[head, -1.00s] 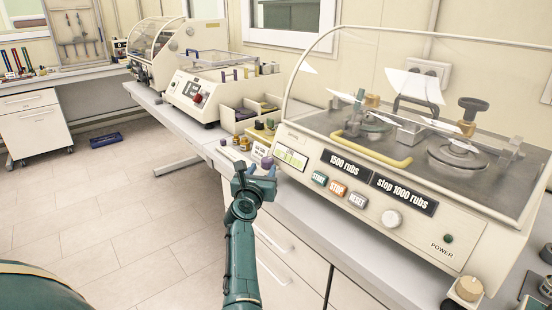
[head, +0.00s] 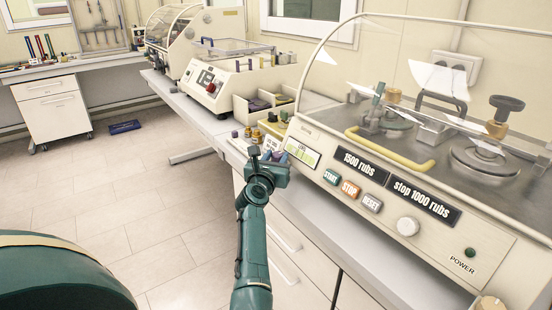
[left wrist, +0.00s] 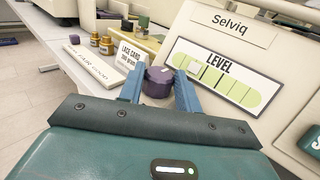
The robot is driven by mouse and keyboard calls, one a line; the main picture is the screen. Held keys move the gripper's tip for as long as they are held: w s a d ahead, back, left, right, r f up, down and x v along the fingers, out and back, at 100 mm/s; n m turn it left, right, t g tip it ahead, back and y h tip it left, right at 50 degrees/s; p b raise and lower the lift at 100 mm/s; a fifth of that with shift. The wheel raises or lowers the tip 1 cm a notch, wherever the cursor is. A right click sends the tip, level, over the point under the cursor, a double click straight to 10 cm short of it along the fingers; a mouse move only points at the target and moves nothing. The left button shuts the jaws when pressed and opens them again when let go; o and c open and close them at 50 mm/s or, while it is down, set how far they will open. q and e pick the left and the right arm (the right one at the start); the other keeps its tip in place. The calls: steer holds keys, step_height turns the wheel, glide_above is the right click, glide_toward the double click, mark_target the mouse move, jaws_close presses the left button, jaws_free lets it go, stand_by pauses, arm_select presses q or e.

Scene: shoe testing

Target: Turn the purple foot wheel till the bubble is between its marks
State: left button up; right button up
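The purple foot wheel (left wrist: 157,84) is a short dark knob under the front corner of the rubbing machine, seen in the left wrist view. My left gripper (left wrist: 160,88) points at it, with one blue finger on each side of the wheel; I see no clear contact. In the head view the left gripper (head: 268,158) covers most of the wheel. The level (left wrist: 216,80) is a green strip on the machine's front panel. A pale bubble (left wrist: 193,68) seems to sit left of the strip's middle marks. My right gripper is out of view.
The machine's front panel (head: 404,205) rises close on the right. The floor (head: 120,190) at left is clear.

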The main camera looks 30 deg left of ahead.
arm_select(q)
steer(key=shift+c, duration=0.9)
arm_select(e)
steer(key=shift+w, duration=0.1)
arm_select(q)
steer(key=shift+a+h, duration=0.1)
steer(key=shift+h, duration=0.2)
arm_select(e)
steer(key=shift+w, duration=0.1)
